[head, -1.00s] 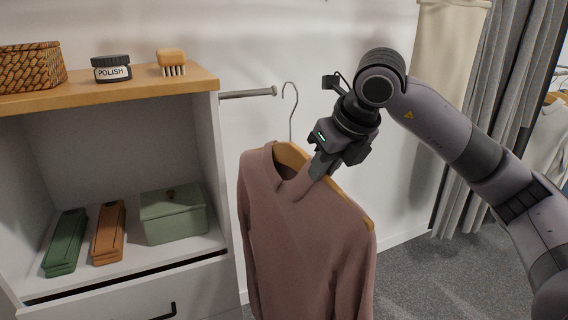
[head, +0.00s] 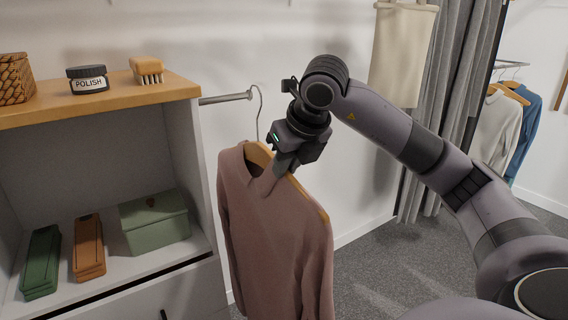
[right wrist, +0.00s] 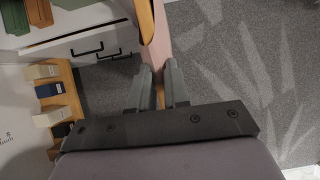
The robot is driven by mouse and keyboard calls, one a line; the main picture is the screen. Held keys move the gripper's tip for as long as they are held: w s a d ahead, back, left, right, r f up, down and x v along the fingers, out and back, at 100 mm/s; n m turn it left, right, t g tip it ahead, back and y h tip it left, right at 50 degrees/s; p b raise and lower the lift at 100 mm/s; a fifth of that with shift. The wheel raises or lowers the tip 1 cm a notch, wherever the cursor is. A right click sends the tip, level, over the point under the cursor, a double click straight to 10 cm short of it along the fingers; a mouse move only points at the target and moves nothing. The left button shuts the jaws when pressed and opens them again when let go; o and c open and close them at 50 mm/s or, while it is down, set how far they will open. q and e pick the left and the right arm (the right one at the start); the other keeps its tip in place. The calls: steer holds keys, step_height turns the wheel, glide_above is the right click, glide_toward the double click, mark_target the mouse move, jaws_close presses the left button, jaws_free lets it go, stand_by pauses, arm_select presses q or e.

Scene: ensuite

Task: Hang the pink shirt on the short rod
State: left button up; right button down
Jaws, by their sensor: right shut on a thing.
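The pink shirt (head: 275,235) hangs on a wooden hanger (head: 258,150) with a metal hook (head: 259,105). My right gripper (head: 282,168) is shut on the shirt and hanger near the collar; the wrist view shows its fingers (right wrist: 160,88) closed around the pink and wooden edge (right wrist: 162,45). The short rod (head: 226,98) sticks out to the right from the side of the shelf unit, with a knob at its tip. In the head view the hook's curl shows just right of the knob, close to it; whether they touch I cannot tell. My left gripper is not in view.
The shelf unit's wooden top (head: 150,97) holds a polish jar (head: 87,79), a brush (head: 147,70) and a basket (head: 14,78). Green and orange cases and a green box (head: 154,222) sit below. Clothes hang on a rack (head: 511,64) at right. Carpet is clear at right.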

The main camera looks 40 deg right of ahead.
mark_target(249, 145)
steer(key=shift+s+a+t+b, duration=0.1)
steer(key=shift+t+b, duration=0.3)
steer(key=shift+b, duration=0.5)
steer(key=shift+r, duration=0.2)
steer(key=shift+h, duration=0.3)
steer(key=shift+w+d+p, duration=0.35)
steer(key=shift+w+p, duration=0.7)
steer(key=shift+w, duration=0.85)
steer(key=shift+w+d+p, duration=0.4)
steer(key=shift+w+p, duration=0.7)
steer(key=shift+w, duration=0.85)
steer(key=shift+w+d+p, duration=0.35)
steer(key=shift+w+p, duration=0.7)
steer(key=shift+w, duration=0.85)
steer(key=shift+w+d+f, duration=0.15)
steer(key=shift+w+f, duration=0.35)
steer(key=shift+w, duration=0.4)
steer(key=shift+w+d+f, duration=0.15)
steer(key=shift+w+f, duration=0.3)
steer(key=shift+w, duration=0.4)
steer(key=shift+w+d+f+b, duration=0.1)
steer(key=shift+w+f+b, duration=0.2)
steer(key=shift+f, duration=0.4)
steer(key=shift+w+f+b, duration=0.1)
steer(key=shift+f+b, duration=0.25)
steer(key=shift+f, duration=0.35)
